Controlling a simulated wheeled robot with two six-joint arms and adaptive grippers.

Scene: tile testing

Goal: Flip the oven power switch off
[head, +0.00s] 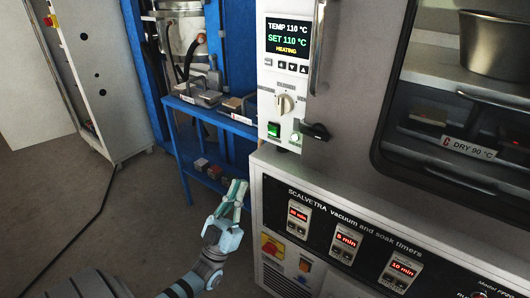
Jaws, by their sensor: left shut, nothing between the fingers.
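The oven's white control panel (285,75) stands at upper centre, its display reading TEMP 110 °C, SET 110 °C and HEATING. A green-lit switch (273,130) sits low on the panel's left, under a round knob (285,104). A small green lamp (296,138) is to its right. The panel print near the switch is too small to read. My left gripper (238,190) is shut and empty, fingers pointing up, below and left of the green switch and apart from it in the picture. My right gripper is not in view.
A black latch handle (316,131) juts out beside the panel. Below is the timer unit (340,225) with red displays, a red-and-yellow rotary switch (271,246) and an orange switch (305,265). A blue rack (225,122) stands behind my gripper. The floor at left is mostly clear.

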